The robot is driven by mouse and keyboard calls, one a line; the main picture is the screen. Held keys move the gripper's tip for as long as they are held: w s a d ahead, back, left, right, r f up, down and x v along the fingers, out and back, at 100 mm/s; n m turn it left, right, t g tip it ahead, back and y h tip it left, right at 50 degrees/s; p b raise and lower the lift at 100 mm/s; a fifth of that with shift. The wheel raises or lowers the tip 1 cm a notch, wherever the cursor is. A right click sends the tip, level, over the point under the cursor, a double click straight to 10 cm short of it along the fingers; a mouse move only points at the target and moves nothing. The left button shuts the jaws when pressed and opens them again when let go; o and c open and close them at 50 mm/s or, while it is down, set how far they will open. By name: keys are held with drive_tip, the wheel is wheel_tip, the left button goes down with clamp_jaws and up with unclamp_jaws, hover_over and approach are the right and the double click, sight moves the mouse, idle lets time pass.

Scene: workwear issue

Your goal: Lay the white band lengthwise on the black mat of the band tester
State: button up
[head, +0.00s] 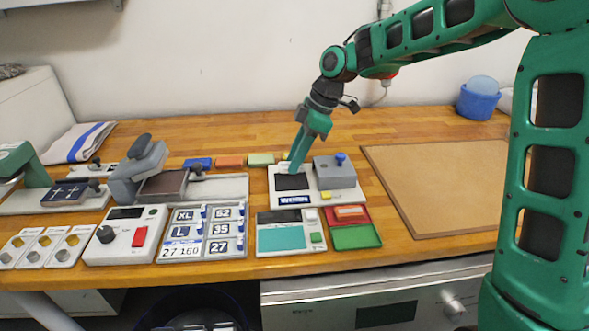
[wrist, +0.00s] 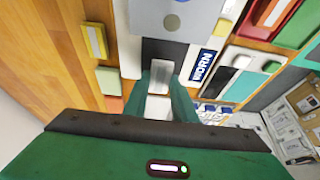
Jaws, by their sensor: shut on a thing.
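The band tester (head: 325,197) is a pale plate with a black mat (head: 290,183), a grey block and a "WORN" label. My gripper (head: 293,168) points down at the back end of the mat. In the wrist view my gripper (wrist: 160,92) is shut on the white band (wrist: 160,74), a short pale strip between the fingertips. The band lies in line with the mat (wrist: 165,50) and overlaps its near end in that view. I cannot tell whether it touches the mat. In the head view the fingers largely hide the band.
The tester's grey block (head: 334,172) with a blue knob stands right of the mat. Coloured bands (head: 229,162) lie behind to the left. A teal-screened device (head: 290,235) and red and green trays (head: 352,228) sit in front. A brown board (head: 440,185) at right is bare.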

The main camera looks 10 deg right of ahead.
drive_tip(key=shift+f, duration=1.65)
drive_tip(key=shift+f, duration=0.1)
drive_tip(key=o, duration=1)
drive_tip(key=v, duration=1.2)
